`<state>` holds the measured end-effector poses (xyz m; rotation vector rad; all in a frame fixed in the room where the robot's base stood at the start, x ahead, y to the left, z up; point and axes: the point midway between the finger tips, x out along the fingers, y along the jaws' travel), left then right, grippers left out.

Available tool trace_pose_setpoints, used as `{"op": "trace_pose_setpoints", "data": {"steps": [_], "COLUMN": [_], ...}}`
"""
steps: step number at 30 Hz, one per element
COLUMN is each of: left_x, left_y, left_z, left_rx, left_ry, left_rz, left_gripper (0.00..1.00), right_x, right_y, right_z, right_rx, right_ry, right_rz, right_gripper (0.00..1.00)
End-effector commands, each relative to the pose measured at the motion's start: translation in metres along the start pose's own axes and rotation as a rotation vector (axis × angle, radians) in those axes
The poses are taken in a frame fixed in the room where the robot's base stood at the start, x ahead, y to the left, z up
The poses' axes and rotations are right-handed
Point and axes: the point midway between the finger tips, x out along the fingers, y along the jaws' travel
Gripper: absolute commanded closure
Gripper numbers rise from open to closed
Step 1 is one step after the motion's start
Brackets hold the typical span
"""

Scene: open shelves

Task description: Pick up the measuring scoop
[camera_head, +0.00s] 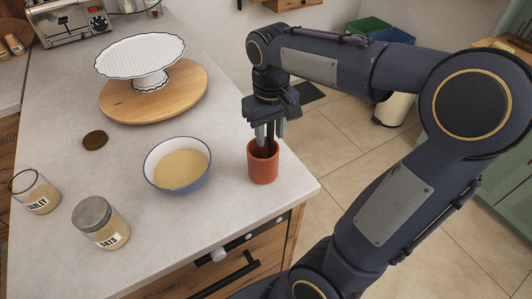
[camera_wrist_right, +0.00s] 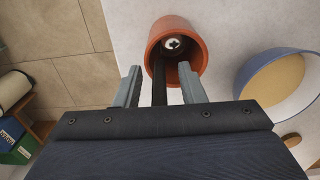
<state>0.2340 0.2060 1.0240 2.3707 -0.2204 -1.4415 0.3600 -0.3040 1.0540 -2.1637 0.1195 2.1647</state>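A terracotta pot (camera_head: 263,168) stands near the right corner of the counter; it also shows in the wrist view (camera_wrist_right: 154,38). A dark upright handle (camera_wrist_right: 159,82) rises from the pot, and a small shiny metal part (camera_wrist_right: 172,44) shows inside it. These look like the measuring scoop, though most of it is hidden in the pot. My right gripper (camera_head: 269,133) points down over the pot, its fingertips at about the rim. In the wrist view my right gripper (camera_wrist_right: 160,84) is open, its fingers on either side of the handle with gaps between. My left gripper is out of view.
A blue-rimmed bowl (camera_head: 181,166) of tan contents stands just left of the pot. Glass jars (camera_head: 101,222) stand at the front left. A white cake stand (camera_head: 143,58) sits on a round wooden board (camera_head: 118,104) behind. The counter's edge is close to the pot's right.

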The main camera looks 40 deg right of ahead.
Motion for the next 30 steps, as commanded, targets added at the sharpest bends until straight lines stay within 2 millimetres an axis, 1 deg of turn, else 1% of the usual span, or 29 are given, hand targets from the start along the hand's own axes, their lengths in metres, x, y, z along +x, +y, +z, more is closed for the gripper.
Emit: {"op": "trace_pose_setpoints", "data": {"steps": [1, 2, 9, 10, 19, 23, 26, 30], "left_x": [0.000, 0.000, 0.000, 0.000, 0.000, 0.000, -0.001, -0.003], "left_y": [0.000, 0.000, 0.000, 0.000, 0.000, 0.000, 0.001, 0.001], "left_z": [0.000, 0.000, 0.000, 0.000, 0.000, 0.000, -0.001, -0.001], "left_rx": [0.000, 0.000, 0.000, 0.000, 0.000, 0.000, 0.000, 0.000], "left_ry": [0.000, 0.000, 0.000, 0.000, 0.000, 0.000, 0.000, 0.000], "left_rz": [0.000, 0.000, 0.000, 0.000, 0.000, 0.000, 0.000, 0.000], "left_gripper": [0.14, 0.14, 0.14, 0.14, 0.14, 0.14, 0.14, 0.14], "right_x": [0.000, 0.000, 0.000, -0.001, -0.001, -0.005, -0.013, -0.034], "right_y": [0.000, 0.000, 0.000, 0.000, 0.000, 0.000, 0.000, 0.000], "right_z": [0.000, 0.000, 0.000, 0.000, 0.000, -0.001, -0.001, -0.001], "right_rx": [0.000, 0.000, 0.000, 0.000, 0.000, 0.000, 0.001, 0.000], "right_ry": [0.000, 0.000, 0.000, 0.001, 0.001, 0.002, 0.004, 0.004], "right_rz": [0.000, 0.000, 0.000, 0.000, 0.000, 0.000, 0.000, -0.001], "right_gripper": [0.64, 0.66, 0.98, 1.00, 1.00, 1.00, 1.00, 1.00]}}
